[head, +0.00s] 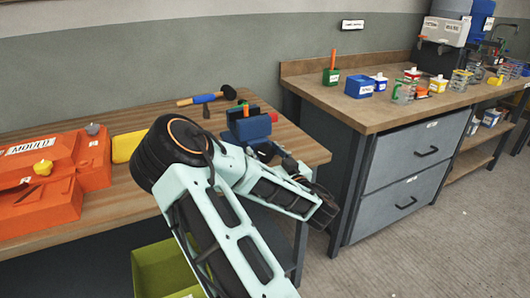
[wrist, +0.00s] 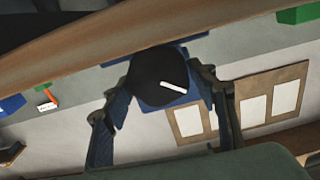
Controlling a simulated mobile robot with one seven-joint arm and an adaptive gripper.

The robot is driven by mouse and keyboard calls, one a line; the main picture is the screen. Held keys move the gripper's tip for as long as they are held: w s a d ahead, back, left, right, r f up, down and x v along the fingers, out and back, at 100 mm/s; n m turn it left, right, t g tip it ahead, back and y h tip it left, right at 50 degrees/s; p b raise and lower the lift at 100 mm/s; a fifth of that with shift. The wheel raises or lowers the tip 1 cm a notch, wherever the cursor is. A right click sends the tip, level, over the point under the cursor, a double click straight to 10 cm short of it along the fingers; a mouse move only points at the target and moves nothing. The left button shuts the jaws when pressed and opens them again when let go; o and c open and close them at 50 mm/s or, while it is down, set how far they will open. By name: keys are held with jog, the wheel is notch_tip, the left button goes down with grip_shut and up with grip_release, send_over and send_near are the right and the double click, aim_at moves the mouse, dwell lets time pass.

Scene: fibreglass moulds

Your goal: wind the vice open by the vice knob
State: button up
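The blue vice (head: 250,128) stands near the right end of the wooden bench in the head view. In the wrist view, the vice knob (wrist: 150,66) is a dark round disc with a white mark on its face, in front of blue vice parts (wrist: 195,50). My gripper (wrist: 165,92) has one finger on each side of the knob, with the tips close to its edges. I cannot tell whether both fingers touch it. In the head view my arm covers much of the vice's front and the knob is not clearly visible.
An orange mould (head: 40,215) and a yellow block (head: 126,146) lie left on the bench (head: 120,205). A mallet (head: 205,97) lies behind the vice. A green bin (head: 160,270) is below. A drawer cabinet (head: 410,170) stands right; the floor beside it is clear.

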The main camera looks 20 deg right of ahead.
jog(key=c, duration=0.7)
jog(key=shift+d+f, duration=0.1)
jog(key=shift+f, duration=0.05)
jog(key=shift+o, duration=0.2)
jog(key=shift+s+d+f+b, duration=0.2)
jog(key=shift+f+b, duration=0.05)
jog(key=shift+b, duration=0.1)
jog(key=shift+w+a+r+n+b, duration=0.1)
jog(key=shift+a+n+b, duration=0.1)
jog(key=shift+n+b, duration=0.4)
jog(key=shift+a+n+b, duration=0.15)
jog(key=shift+n+b, duration=0.1)
jog(key=shift+n, duration=0.65)
jog(key=n+b, duration=0.2)
jog(key=n, duration=0.1)
jog(key=shift+a, duration=0.1)
jog(key=shift+a+n+b, duration=0.15)
jog(key=shift+n+b, duration=1.2)
jog(key=shift+n, duration=0.35)
jog(key=shift+r, duration=0.1)
jog(key=shift+w, duration=0.1)
